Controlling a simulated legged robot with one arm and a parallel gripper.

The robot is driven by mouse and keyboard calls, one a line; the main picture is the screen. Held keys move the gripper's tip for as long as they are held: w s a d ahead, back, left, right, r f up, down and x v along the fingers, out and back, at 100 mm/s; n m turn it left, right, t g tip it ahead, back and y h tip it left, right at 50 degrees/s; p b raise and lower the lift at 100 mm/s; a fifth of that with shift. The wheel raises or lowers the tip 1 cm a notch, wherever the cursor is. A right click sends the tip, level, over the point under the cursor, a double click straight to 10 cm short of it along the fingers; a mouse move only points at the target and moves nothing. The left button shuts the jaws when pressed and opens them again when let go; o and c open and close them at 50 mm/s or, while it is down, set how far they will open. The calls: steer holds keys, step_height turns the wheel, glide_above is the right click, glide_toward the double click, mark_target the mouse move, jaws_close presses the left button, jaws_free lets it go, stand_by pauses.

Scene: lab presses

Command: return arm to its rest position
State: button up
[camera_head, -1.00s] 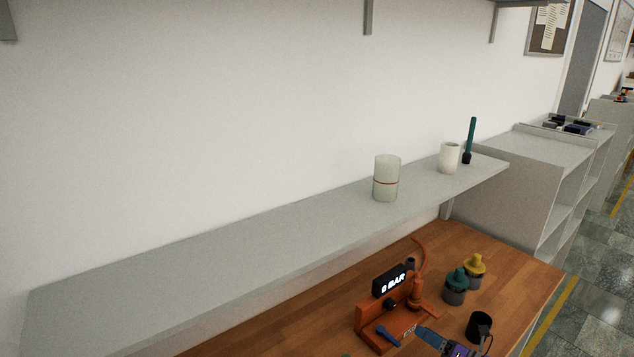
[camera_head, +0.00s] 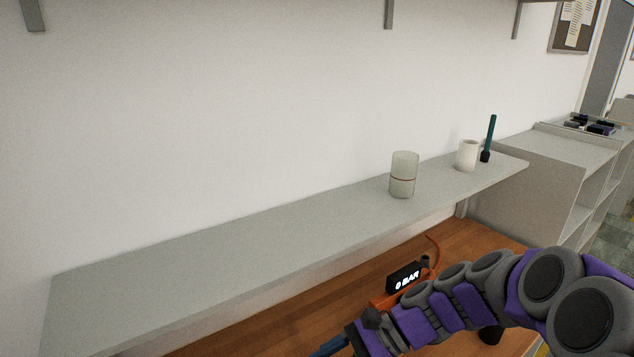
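My arm (camera_head: 470,295), purple and grey, reaches across the lower right of the head view. It runs from the right edge down to the left, in front of the wooden bench. My gripper (camera_head: 328,347) is at its far end, at the bottom edge of the picture. Only a blue piece of it shows, so I cannot tell whether it is open or shut, or whether it holds anything. An orange press (camera_head: 380,303) with a "0 BAR" display (camera_head: 405,278) stands on the bench behind the arm, mostly hidden by it.
A long grey shelf (camera_head: 230,245) runs above the wooden bench (camera_head: 270,328). On its right part stand a pale glass cylinder (camera_head: 403,175), a white cup (camera_head: 467,155) and a dark green stick-like item (camera_head: 490,138). Grey shelving (camera_head: 540,185) stands at the right.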

steer(key=s+d+n+h, duration=0.5)
steer(key=s, duration=0.5)
steer(key=s+d+n+t+h, duration=0.1)
steer(key=s+d+n+h, duration=0.5)
steer(key=s, duration=0.4)
steer(key=shift+s+d+f+n, duration=0.15)
steer(key=shift+f+n, duration=0.15)
steer(key=shift+f, duration=0.15)
